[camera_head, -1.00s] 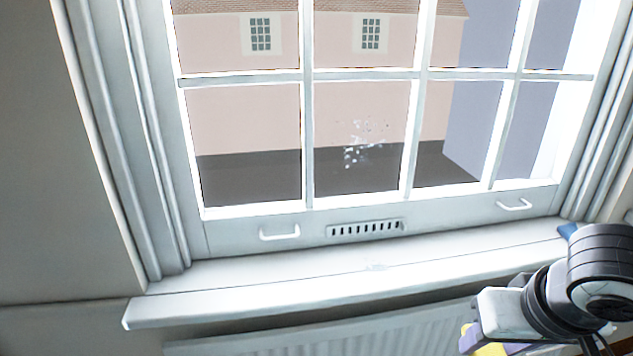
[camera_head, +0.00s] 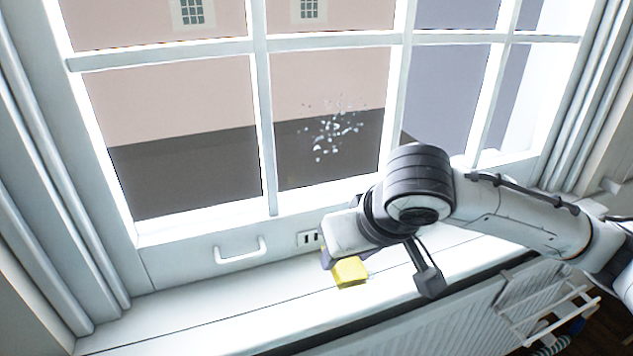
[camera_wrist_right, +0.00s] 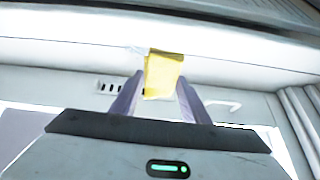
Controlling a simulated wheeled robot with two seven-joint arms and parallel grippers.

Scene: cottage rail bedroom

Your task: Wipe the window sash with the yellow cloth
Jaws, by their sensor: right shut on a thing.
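The white window sash (camera_head: 190,232) fills the upper head view, its panes split by white bars. White speckled marks (camera_head: 335,130) show on a lower middle pane. My right gripper (camera_head: 338,268) is in front of the sash's bottom rail, above the sill. It is shut on the yellow cloth (camera_head: 350,272). In the right wrist view the cloth (camera_wrist_right: 163,74) sits between the two fingers (camera_wrist_right: 155,95). I cannot tell whether the cloth touches the sill. My left gripper is not in view.
The white sill (camera_head: 215,312) runs below the window, clear on its left part. A sash handle (camera_head: 240,251) and a partly hidden vent (camera_head: 308,238) are on the bottom rail. A radiator (camera_head: 440,325) is under the sill, with a white rack (camera_head: 550,310) at right.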

